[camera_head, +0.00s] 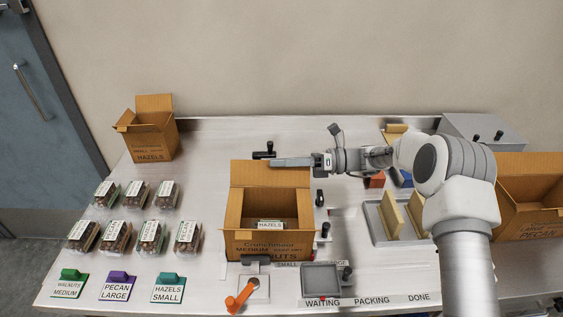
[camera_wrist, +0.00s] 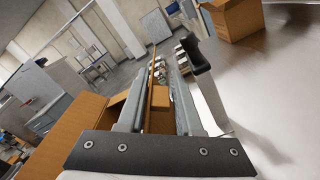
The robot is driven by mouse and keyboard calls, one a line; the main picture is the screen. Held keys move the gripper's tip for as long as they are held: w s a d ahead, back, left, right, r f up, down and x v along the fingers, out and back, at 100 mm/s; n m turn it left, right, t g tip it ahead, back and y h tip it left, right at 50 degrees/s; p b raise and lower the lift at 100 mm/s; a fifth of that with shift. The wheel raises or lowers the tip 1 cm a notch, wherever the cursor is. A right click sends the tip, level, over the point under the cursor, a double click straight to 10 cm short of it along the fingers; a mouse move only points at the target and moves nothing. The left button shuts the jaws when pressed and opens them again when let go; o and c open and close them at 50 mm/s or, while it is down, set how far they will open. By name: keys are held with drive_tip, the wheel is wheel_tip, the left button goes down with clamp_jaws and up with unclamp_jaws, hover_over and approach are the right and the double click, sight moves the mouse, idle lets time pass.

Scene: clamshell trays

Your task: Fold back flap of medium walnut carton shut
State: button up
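The medium walnut carton (camera_head: 235,220) stands open in the middle of the bench; its front print ends in "NUTS". A clear tray labelled HAZELS (camera_head: 270,225) shows inside. Its back flap (camera_head: 265,176) stands upright at the rear. My gripper (camera_head: 276,162) reaches in from the right, level with the flap's top edge. In the wrist view, my gripper (camera_wrist: 160,80) has its fingers apart, with a thin brown cardboard edge (camera_wrist: 151,72) between them. I cannot tell whether either finger touches it. The side flaps' positions are partly unclear.
A black-handled clamp (camera_head: 264,152) is close behind the flap. It also shows in the wrist view (camera_wrist: 199,58). A small hazels carton (camera_head: 150,140) stands at back left, with several filled trays (camera_head: 150,235) before it. A large pecan carton (camera_head: 525,220) is at right.

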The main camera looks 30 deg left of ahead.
sight(283, 171)
clamp_jaws()
